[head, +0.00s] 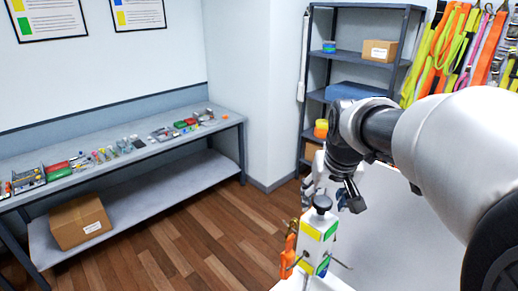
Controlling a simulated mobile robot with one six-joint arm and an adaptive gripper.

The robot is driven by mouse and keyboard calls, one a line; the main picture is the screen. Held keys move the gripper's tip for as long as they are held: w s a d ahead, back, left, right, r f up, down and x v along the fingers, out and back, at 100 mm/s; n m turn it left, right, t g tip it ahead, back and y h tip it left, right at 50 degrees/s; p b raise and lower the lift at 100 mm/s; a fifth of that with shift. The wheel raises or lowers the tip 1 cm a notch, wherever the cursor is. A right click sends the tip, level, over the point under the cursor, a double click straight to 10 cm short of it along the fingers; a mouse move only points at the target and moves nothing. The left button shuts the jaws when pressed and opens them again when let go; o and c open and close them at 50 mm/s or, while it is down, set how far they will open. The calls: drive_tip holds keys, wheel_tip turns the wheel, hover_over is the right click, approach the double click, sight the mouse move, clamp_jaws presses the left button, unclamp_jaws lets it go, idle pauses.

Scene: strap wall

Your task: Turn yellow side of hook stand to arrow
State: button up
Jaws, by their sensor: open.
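The hook stand (315,242) is a white upright block with a black knob on top, at the bottom centre of the head view. Yellow patches show on its left-front face, and green shows on its right-hand side. Thin metal hooks stick out from it, and an orange item (290,252) hangs at its left. My gripper (334,190) is just above and behind the knob, open, with nothing seen between its fingers. I cannot tell whether it touches the stand. I cannot make out an arrow.
The stand is on a white surface (385,250) at the lower right. A grey bench (215,128) with small parts runs along the left wall, with a cardboard box (80,221) on its lower shelf. Dark shelving (345,55) and hanging coloured straps (462,45) are behind.

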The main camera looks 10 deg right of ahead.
clamp_jaws()
idle(0.8)
